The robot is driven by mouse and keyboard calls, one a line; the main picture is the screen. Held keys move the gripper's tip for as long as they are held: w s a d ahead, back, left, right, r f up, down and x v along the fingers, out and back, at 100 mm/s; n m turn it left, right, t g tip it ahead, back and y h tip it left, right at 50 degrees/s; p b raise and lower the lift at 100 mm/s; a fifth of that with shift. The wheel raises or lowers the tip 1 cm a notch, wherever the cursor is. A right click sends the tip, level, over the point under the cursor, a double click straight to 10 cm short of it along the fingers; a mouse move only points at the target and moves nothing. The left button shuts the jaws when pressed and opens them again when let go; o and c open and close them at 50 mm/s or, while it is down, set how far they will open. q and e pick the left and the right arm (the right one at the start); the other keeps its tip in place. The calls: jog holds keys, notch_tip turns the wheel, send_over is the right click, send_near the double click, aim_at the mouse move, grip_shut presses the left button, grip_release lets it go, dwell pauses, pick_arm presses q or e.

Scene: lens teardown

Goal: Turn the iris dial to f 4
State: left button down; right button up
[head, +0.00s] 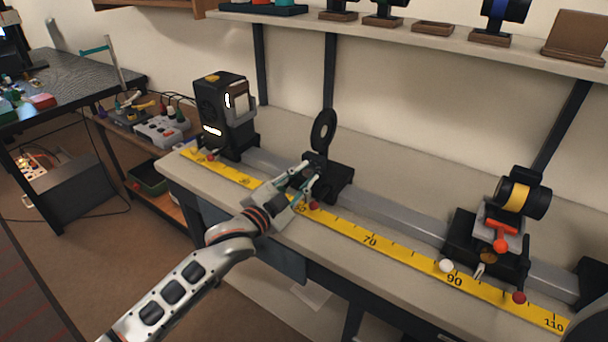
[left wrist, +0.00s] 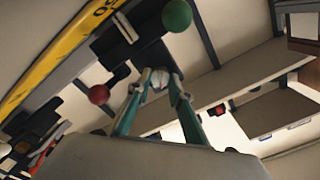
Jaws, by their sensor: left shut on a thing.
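The iris, a black ring (head: 323,131) on a post, stands upright on a black carriage (head: 334,183) on the rail. My left gripper (head: 309,170) reaches in at the front of the iris mount, below the ring. In the left wrist view its two teal fingers (left wrist: 157,88) are shut on a small pale round knob (left wrist: 160,78), which looks like the iris dial. The fingers hide part of the knob, and I cannot read any f-mark on it. A red ball knob (left wrist: 98,94) and a green ball knob (left wrist: 177,15) are close by, apart from the fingers.
A yellow scale (head: 370,240) runs along the bench front beside the grey rail (head: 400,215). A black lamp housing (head: 225,110) stands left of the iris. A lens carriage (head: 485,245) with a yellow-banded barrel stands to the right. The rail between is clear. A shelf (head: 430,38) hangs above.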

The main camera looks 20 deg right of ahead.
jog(key=shift+s+f, duration=0.1)
pick_arm(q)
jog(key=c, duration=1.8)
grip_release()
pick_arm(e)
jog(key=shift+s+f, duration=0.1)
pick_arm(q)
jog(key=v, duration=1.2)
pick_arm(e)
jog(key=shift+w, duration=0.2)
